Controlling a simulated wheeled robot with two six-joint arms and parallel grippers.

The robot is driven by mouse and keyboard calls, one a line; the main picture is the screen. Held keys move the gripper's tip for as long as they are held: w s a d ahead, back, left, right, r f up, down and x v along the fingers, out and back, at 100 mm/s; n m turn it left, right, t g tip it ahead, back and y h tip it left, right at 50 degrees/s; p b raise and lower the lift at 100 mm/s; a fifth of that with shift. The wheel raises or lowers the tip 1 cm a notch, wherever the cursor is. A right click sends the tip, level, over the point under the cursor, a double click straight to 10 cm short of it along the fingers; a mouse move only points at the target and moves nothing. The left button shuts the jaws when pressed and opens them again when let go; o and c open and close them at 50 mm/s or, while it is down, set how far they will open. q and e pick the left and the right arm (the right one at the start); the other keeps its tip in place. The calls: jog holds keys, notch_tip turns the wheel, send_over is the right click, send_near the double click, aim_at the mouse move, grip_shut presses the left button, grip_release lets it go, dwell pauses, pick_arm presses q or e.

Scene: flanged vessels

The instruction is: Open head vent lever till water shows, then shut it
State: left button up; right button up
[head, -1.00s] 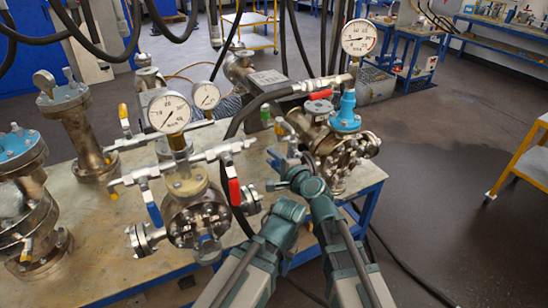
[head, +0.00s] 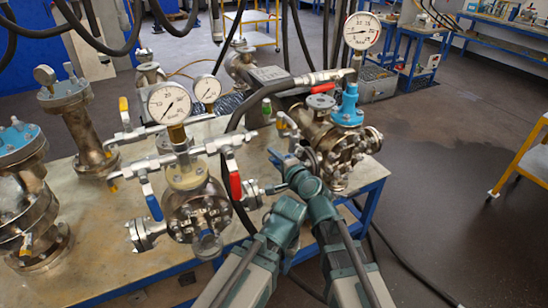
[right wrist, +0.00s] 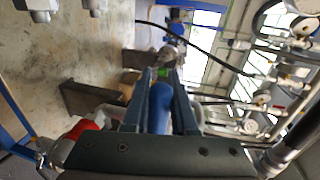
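The nearer vessel (head: 197,212) stands on the bench with a pressure gauge (head: 169,103), a blue lever (head: 152,204) and a red lever (head: 234,186) on its pipework. To its right is a vessel with a blue top fitting (head: 347,108), a small red handle (head: 321,88) and a tall gauge (head: 361,31). My right gripper (head: 276,158) is between these two vessels. In the right wrist view a blue lever sleeve (right wrist: 160,108) lies snugly between its fingers, which look shut on it. I cannot make out water at any outlet. My left gripper is not in view.
A black hose (head: 240,113) runs between the vessels. More flanged vessels (head: 80,130) stand on the left of the bench (head: 90,235). A yellow trolley (head: 520,165) stands at the right. The floor (head: 450,220) right of the bench is mostly clear, with a dark patch.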

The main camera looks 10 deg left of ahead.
jog(key=o, duration=0.4)
jog(key=shift+o, duration=0.2)
